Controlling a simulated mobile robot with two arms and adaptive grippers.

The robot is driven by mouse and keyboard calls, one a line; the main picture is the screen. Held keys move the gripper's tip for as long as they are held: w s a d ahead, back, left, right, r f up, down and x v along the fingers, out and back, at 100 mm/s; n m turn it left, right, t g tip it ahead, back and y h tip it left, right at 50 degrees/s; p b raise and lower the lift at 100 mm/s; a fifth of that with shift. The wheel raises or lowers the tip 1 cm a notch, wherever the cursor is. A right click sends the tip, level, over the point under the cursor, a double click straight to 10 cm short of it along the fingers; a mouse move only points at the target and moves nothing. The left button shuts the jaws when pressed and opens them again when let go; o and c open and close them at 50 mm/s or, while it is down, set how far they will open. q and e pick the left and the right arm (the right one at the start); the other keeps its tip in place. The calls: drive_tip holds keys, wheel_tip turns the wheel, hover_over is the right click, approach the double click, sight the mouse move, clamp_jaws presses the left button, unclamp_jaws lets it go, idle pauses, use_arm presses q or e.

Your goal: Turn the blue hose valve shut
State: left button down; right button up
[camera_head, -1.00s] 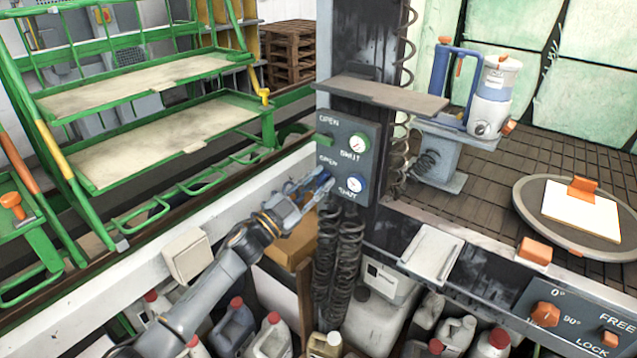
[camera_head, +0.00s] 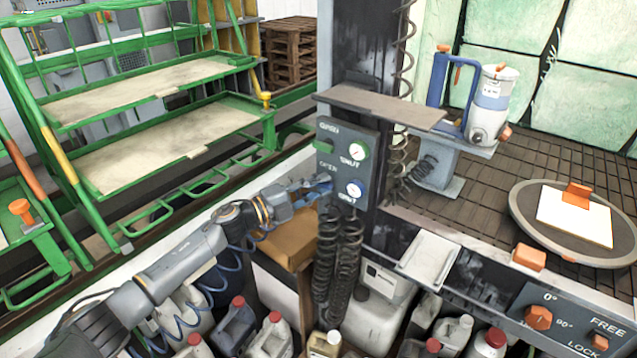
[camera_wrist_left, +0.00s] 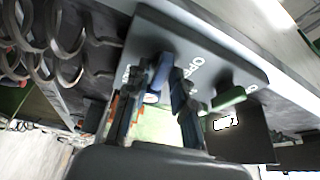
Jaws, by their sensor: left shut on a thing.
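The grey valve panel (camera_head: 340,142) is on the dark post in the head view, with OPEN and SHUT lettering. The blue valve handle (camera_wrist_left: 158,78) sits between my left gripper's fingers in the left wrist view. My left gripper (camera_head: 318,188) reaches the lower part of the panel from the left and is shut on this handle, largely hiding it in the head view. The handle's exact angle is hard to tell. A blue-ringed gauge (camera_head: 355,188) is just right of it. My right gripper is not in view.
The green valve handle (camera_head: 323,146) is above, close to the left fingers in the wrist view (camera_wrist_left: 229,98). A green-ringed gauge (camera_head: 357,151) is beside it. Coiled black hoses (camera_head: 338,255) hang below the panel. A shelf plate (camera_head: 380,103) juts out above.

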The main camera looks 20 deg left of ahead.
use_arm(q)
drive_tip(key=shift+m+g+p, duration=0.3)
drive_tip(key=shift+m, duration=0.6)
drive_tip(key=c, duration=1.4)
unclamp_jaws()
drive_tip(key=shift+o, duration=0.2)
drive_tip(key=shift+y, duration=0.3)
drive_tip(key=v, duration=1.2)
drive_tip(key=shift+f, duration=0.1)
